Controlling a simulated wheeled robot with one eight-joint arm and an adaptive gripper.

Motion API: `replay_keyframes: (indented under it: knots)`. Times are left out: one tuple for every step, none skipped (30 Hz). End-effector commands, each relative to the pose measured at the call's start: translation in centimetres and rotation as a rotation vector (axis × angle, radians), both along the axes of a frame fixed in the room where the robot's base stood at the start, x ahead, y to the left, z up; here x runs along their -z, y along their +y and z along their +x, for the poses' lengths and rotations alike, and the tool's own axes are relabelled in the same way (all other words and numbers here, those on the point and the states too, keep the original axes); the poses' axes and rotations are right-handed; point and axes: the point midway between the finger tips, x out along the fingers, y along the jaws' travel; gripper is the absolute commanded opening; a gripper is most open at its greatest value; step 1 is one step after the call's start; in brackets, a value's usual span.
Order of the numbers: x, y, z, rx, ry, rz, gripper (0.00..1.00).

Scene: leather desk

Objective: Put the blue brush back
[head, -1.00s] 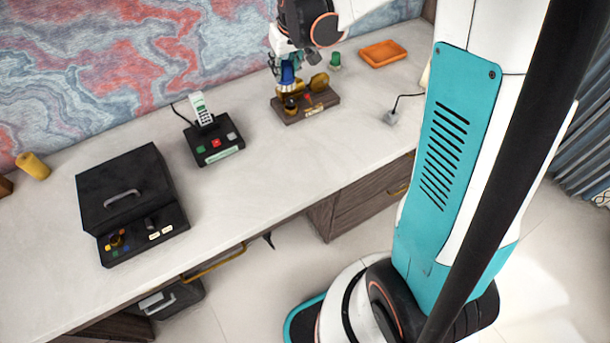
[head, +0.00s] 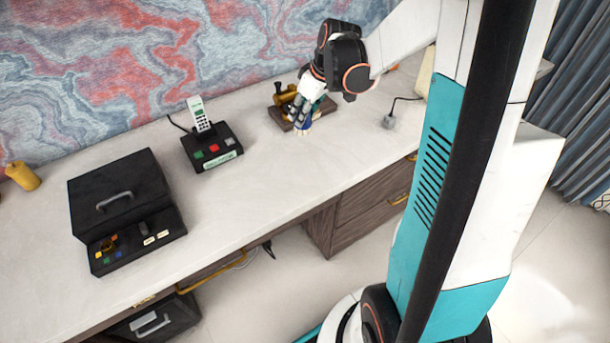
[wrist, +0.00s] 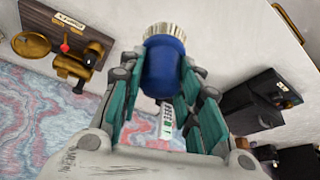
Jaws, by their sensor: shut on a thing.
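The blue brush (wrist: 165,68), a rounded blue handle with cream bristles (wrist: 164,32), is held in my gripper (wrist: 163,88). The gripper is shut on the blue handle, with teal finger pads on both sides. In the head view my gripper (head: 303,112) is just in front of a dark wooden stand (head: 276,113) with brass fittings. The pale bristles (head: 303,131) point down, close to the desk; whether they touch it I cannot tell. In the wrist view the stand (wrist: 92,33) shows a label, brass parts and a red knob, apart from the brush.
A black base with a white handset (head: 200,115) stands left of the stand. A black case (head: 118,190) with a handle is further left. A yellow cylinder (head: 23,176) lies at the far left. A grey plug (head: 388,122) is on the right. The front desk surface is clear.

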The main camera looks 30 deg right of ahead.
Motion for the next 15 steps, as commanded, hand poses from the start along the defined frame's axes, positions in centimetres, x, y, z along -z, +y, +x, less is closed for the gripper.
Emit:
replay_keyframes:
  knots:
    - [-0.2, -0.7, -0.2, -0.011, -0.004, 0.0, 0.05]
    - [-0.3, -0.9, -0.2, -0.018, -0.006, 0.001, 0.05]
    - [-0.3, -1.2, -0.3, -0.027, -0.009, 0.001, 0.05]
    - [-0.2, -1.3, -0.3, -0.031, -0.01, 0.001, 0.05]
    - [0.0, -1.4, -0.3, -0.034, -0.011, 0.001, 0.05]
    - [0.5, -1.4, -0.3, -0.038, -0.013, 0.001, 0.05]
    - [1.0, -1.4, -0.3, -0.04, -0.012, 0.002, 0.05]
    - [1.6, -1.4, -0.3, -0.041, -0.013, 0.001, 0.05]
    - [2.6, -1.4, -0.3, -0.041, -0.013, 0.001, 0.05]
    - [3.3, -1.4, -0.3, -0.041, -0.013, 0.001, 0.05]
    - [4.1, -1.4, -0.3, -0.041, -0.013, 0.001, 0.05]
    - [5.1, -1.4, -0.3, -0.04, -0.012, 0.002, 0.05]
    - [5.9, -1.4, -0.3, -0.039, -0.013, 0.001, 0.05]
    - [6.6, -1.4, -0.3, -0.039, -0.013, 0.001, 0.05]
    - [7.6, -1.4, -0.3, -0.039, -0.013, 0.001, 0.05]
